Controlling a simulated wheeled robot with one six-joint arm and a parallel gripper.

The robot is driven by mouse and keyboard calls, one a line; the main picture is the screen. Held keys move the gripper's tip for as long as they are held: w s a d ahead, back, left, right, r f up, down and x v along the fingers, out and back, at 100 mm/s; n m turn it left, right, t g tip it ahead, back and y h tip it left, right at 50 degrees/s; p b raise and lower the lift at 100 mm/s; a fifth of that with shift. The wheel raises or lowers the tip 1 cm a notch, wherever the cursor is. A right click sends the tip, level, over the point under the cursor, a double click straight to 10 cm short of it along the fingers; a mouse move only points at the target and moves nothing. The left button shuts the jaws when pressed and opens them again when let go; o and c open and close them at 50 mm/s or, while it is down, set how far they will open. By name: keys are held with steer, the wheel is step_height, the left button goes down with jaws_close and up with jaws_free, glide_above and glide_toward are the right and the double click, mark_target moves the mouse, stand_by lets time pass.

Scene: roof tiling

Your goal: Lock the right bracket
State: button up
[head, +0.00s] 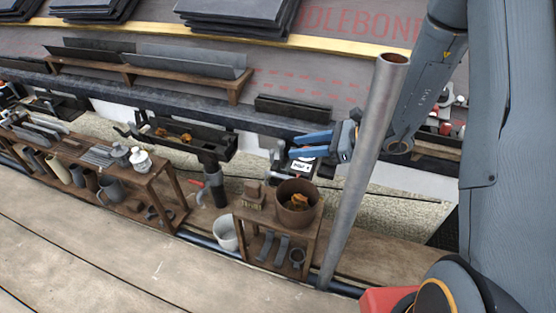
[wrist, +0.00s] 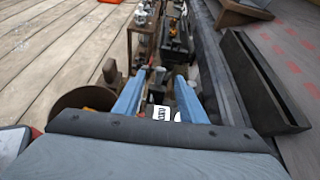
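My gripper (head: 294,146) has blue fingers, spread apart with nothing between them, and it points left along the eave. The wrist view shows the two fingers (wrist: 160,76) apart as well. A grey bracket with a white label (head: 303,167) is at the eave just below the fingers, partly hidden by them. In the wrist view the label (wrist: 160,112) lies between and beyond the fingers. I cannot tell whether the bracket's lock is open or closed. To its left, a dark gutter section (head: 180,140) with brown leaves hangs on the eave.
A wooden stand holds a brown bucket (head: 297,208) below my gripper. A tall grey pole (head: 362,165) stands close to its right. A second wooden shelf (head: 165,195) with cups stands left. A dark trough (head: 293,108) rests on the roof edge, and slate stacks (head: 238,15) lie above.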

mark_target(272, 151)
steer(key=shift+w+a+f+b, duration=0.25)
steer(key=shift+a+f+b, duration=0.1)
steer(key=shift+f, duration=0.35)
steer(key=b+x, duration=0.2)
steer(key=x, duration=0.5)
steer(key=shift+w+a+r, duration=0.1)
steer(key=shift+w+a, duration=0.05)
steer(key=shift+a, duration=0.05)
steer(key=shift+c, duration=0.3)
jaws_close()
